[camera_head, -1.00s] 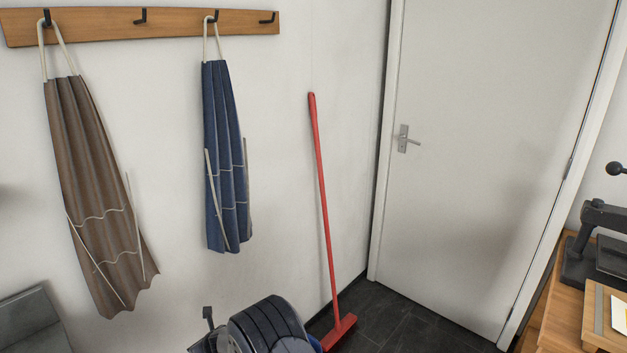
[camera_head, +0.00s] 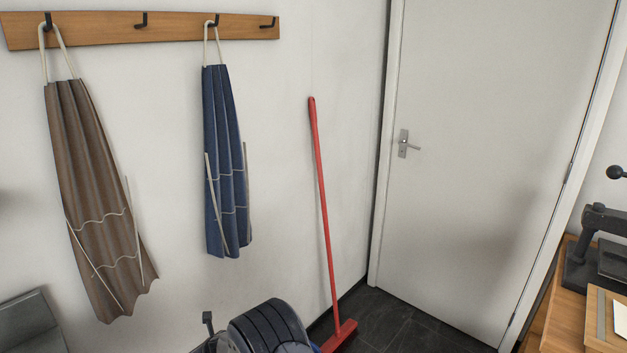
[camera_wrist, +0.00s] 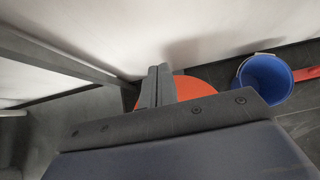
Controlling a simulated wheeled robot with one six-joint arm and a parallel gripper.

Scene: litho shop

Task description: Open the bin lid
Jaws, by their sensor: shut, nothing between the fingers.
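An orange-red rounded surface (camera_wrist: 196,88), which looks like the bin's lid, shows in the wrist view just behind and to the right of my gripper (camera_wrist: 159,70). Its left part is hidden by the fingers and its near part by the gripper body. My gripper's two grey fingers are shut together and empty. I cannot tell whether they touch the orange surface or stay above it. The bin is not visible in the head view, where my own dark arm fills the bottom middle.
A blue bucket (camera_wrist: 264,78) stands right of the orange surface. A red broom (camera_head: 323,220) leans on the wall near a closed white door (camera_head: 480,150). Brown (camera_head: 95,200) and blue (camera_head: 225,160) aprons hang left. A wooden bench (camera_head: 568,310) stands at right.

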